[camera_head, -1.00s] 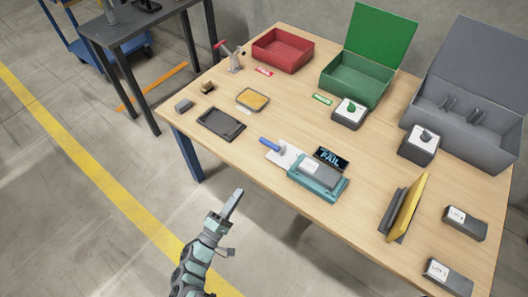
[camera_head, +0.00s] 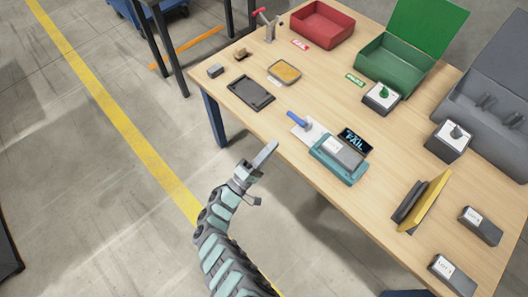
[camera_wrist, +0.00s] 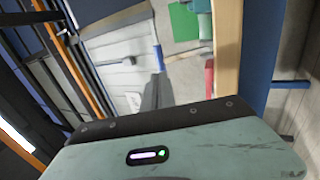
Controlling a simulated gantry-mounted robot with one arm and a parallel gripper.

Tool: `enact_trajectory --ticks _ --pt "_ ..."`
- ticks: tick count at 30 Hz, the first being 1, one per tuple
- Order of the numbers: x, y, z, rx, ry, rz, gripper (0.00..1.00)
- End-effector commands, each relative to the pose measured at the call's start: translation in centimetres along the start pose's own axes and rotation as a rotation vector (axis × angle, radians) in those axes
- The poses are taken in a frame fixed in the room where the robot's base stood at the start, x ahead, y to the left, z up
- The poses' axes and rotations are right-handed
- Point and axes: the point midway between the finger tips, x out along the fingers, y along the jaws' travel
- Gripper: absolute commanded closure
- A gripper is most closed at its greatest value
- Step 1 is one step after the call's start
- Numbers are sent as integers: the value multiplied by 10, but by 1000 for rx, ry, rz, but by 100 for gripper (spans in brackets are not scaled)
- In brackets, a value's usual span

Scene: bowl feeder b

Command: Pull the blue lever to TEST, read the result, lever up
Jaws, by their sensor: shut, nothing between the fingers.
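The blue lever (camera_head: 298,120) stands on a white plate (camera_head: 309,131) beside the teal test fixture (camera_head: 339,160), near the table's front edge. It looks tilted up and to the left. A grey block with a white label (camera_head: 335,148) sits in the fixture. The small dark display (camera_head: 355,140) behind it shows "FAIL" in blue letters. My gripper (camera_head: 266,155) is shut and empty, just off the table's front edge, left of and below the lever and apart from it. In the wrist view the fingers (camera_wrist: 158,92) show, but the lever is not recognisable.
A red bin (camera_head: 322,24) and an open green bin (camera_head: 398,61) stand at the back. A black tray (camera_head: 250,92) lies left of the lever. A yellow panel (camera_head: 427,200) stands at the right. Bare tabletop lies between tray and lever.

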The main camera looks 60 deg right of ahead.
Motion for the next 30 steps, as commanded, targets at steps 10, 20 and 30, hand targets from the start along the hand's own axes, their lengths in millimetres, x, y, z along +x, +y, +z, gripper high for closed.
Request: enact_trajectory --ticks 10,20,30 --pt "65 0 0 -1 1 -2 100" --pt "80 -1 0 -2 1 -3 100" --pt "79 2 -2 1 5 -7 100"
